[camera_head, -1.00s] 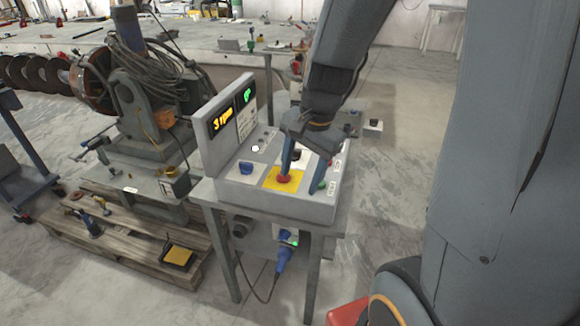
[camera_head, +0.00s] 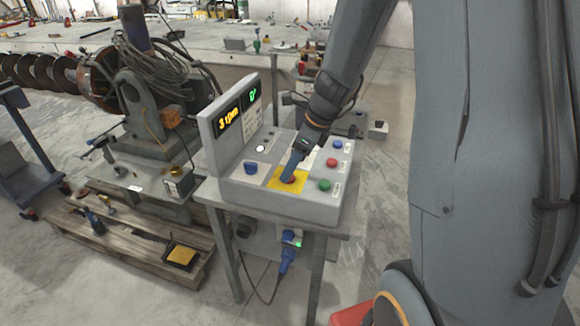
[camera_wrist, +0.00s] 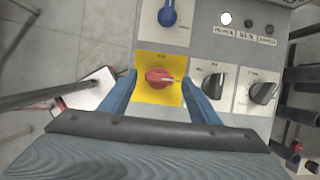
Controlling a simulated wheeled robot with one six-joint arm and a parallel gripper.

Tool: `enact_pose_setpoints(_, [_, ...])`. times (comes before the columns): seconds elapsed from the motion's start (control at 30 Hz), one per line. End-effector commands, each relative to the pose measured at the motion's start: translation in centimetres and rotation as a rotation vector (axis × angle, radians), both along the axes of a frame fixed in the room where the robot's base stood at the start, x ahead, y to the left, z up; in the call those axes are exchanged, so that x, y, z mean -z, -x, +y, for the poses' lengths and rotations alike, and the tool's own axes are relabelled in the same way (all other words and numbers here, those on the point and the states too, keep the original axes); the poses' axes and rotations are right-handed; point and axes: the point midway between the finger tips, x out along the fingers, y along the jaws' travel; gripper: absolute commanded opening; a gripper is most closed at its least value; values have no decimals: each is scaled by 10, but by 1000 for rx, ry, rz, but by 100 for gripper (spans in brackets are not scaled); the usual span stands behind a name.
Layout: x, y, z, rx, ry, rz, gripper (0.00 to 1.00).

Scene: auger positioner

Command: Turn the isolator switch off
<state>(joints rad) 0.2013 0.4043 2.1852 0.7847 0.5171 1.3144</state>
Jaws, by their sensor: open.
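The isolator switch, a red rotary knob (camera_wrist: 158,77) on a yellow plate (camera_wrist: 150,97), sits on the sloped top of a grey control box. In the wrist view its handle lies crosswise with a pale mark toward the right. My gripper (camera_wrist: 158,83) is open, with one blue finger on each side of the knob and visible gaps between. In the head view the red knob (camera_head: 289,180) on the yellow plate is partly covered by my gripper (camera_head: 291,170), which comes down from above. Whether the fingertips touch the plate is unclear.
A blue knob (camera_wrist: 167,13) is beyond the yellow plate; two black knobs (camera_wrist: 213,84) are to its right. Blue, red and green buttons (camera_head: 324,186) line the box's right side. An upright display (camera_head: 228,122) with lit digits stands at the back left. The box rests on a metal table.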

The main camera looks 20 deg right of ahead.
Motion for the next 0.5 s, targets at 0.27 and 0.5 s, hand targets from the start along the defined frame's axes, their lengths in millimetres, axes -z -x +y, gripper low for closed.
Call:
enact_pose_setpoints(0.27, [14, -3, 4, -1, 2, 0, 57])
enact_pose_setpoints(0.5, [13, -3, 4, -1, 2, 0, 48])
